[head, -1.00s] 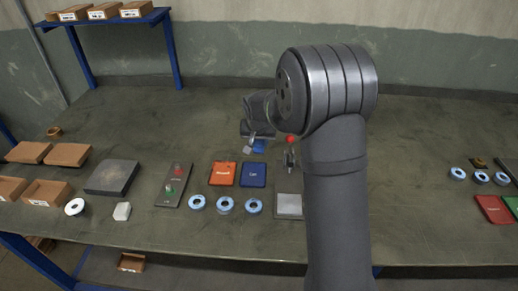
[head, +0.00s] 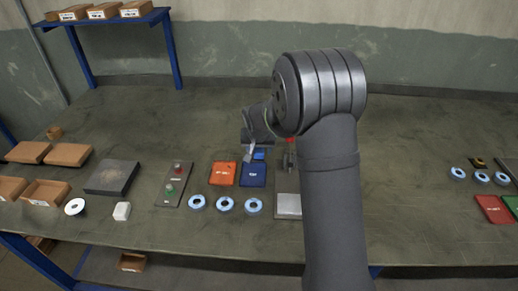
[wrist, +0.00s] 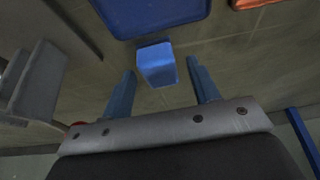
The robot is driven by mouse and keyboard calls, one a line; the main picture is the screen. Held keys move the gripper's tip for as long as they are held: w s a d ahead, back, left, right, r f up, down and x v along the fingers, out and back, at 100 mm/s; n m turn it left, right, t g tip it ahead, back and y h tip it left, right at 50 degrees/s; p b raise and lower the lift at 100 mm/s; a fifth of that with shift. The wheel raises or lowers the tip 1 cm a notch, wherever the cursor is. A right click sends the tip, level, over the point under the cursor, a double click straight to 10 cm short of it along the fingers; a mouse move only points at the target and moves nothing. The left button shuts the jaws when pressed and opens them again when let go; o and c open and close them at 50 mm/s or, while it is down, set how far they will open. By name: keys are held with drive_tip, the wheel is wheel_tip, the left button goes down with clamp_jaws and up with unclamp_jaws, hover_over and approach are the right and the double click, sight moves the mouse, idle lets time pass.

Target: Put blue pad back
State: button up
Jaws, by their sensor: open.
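The blue pad (head: 259,154) is a small blue block on the bench, just behind a flat dark-blue plate (head: 253,175). The plate also shows at the top of the wrist view (wrist: 150,14). My gripper (head: 250,151) is over the pad and partly hides it in the head view. In the wrist view, its two blue fingers stand apart, and the pad (wrist: 157,66) shows in line with the gap, near the fingertips. Whether the fingertips reach down around the pad is unclear. Nothing is held.
An orange plate (head: 224,174) lies left of the blue plate, with several blue-white discs (head: 225,204) in front. A grey fixture (head: 289,160) stands close right of the gripper. A control panel (head: 174,184) with red and green buttons lies to the left. The bench behind is clear.

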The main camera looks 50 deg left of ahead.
sight(259, 151)
drive_tip(key=v, duration=1.2)
drive_tip(key=shift+r, duration=0.15)
drive_tip(key=x, duration=1.2)
drive_tip(key=shift+r, duration=1.6)
